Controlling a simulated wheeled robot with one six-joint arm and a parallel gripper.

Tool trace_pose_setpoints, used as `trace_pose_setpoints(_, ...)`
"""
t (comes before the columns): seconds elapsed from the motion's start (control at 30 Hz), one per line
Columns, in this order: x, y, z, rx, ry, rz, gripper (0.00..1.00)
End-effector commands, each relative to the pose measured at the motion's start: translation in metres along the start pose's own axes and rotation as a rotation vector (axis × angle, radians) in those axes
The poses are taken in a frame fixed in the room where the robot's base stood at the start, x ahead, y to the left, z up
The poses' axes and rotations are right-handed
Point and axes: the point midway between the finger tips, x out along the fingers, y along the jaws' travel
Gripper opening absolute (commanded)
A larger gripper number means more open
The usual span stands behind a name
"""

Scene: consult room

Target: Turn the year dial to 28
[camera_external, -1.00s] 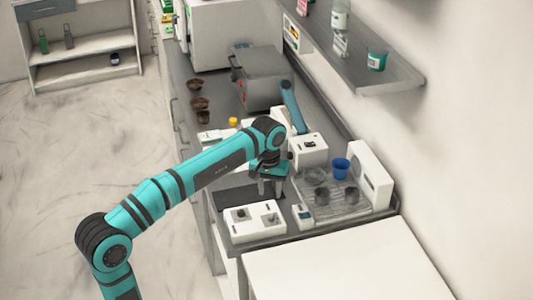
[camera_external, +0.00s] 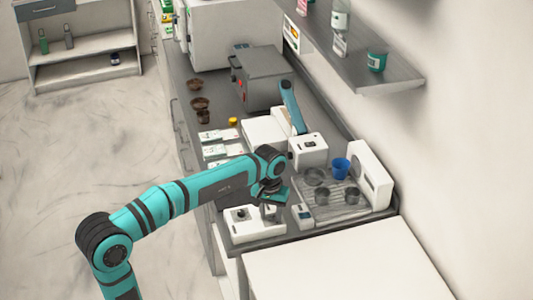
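A low white box (camera_external: 233,236) with dark dials on top stands near the front edge of the counter. One dial (camera_external: 240,214) shows at its left. My gripper (camera_external: 268,212) points down over the right part of the box, where it hides the other dial. Its fingers are low, at about dial height. I cannot tell whether they touch the dial or how far apart they are. The dial markings are too small to read, so I cannot tell which dial is the year dial.
A small white and grey device (camera_external: 303,216) stands just right of the box. A tray (camera_external: 327,212) with dark cups, a blue cup (camera_external: 341,167) and a white upright panel (camera_external: 371,180) are further right. A white device (camera_external: 308,151) stands behind. A bare white table (camera_external: 340,262) is in front.

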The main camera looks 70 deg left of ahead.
Motion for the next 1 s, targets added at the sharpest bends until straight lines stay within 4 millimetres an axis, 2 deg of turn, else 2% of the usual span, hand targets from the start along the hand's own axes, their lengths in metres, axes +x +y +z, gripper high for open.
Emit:
trace_pose_setpoints(0.03, -0.0001, 0.0, 0.0, 0.0, 0.0, 0.0, 0.39)
trace_pose_setpoints(0.23, -0.0001, 0.0, 0.0, 0.0, 0.0, 0.0, 0.0)
trace_pose_setpoints(0.63, -0.0001, 0.0001, -0.0002, 0.057, -0.003, 0.0, 0.0)
trace_pose_setpoints(1.0, 0.0001, 0.0005, -0.0005, 0.326, -0.013, 0.0, 0.0)
